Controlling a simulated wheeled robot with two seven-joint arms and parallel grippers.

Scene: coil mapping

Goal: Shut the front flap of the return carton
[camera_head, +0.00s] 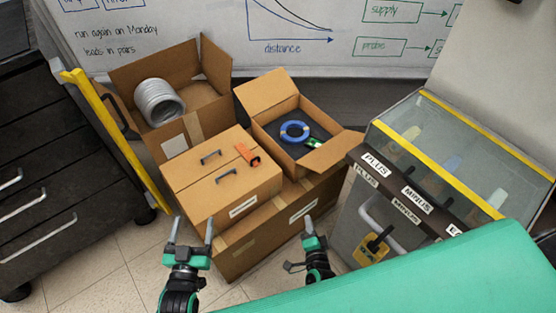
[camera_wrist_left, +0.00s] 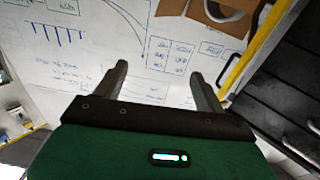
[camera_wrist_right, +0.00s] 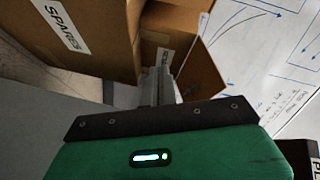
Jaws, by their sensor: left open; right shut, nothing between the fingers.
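An open carton (camera_head: 258,128) in the middle of the head view holds a blue ring (camera_head: 295,132) and a small green item (camera_head: 314,143). One flap (camera_head: 265,92) stands up at its back left, and another flap (camera_head: 333,152) leans outward at its front right. No readable label shows which box is the return carton. My left gripper (camera_head: 188,233) is open and empty, in front of the closed box at the left. My right gripper (camera_head: 309,222) is shut and empty, in front of the lower box. Both appear apart from the cartons.
A closed box (camera_head: 200,187) with two handles carries an orange item (camera_head: 248,154). Another open box (camera_head: 205,115) holds a grey coiled hose (camera_head: 158,101). A glass-topped cabinet (camera_head: 470,165) stands right, dark drawers (camera_head: 50,170) left. A box labelled SPARES (camera_wrist_right: 85,35) shows in the right wrist view.

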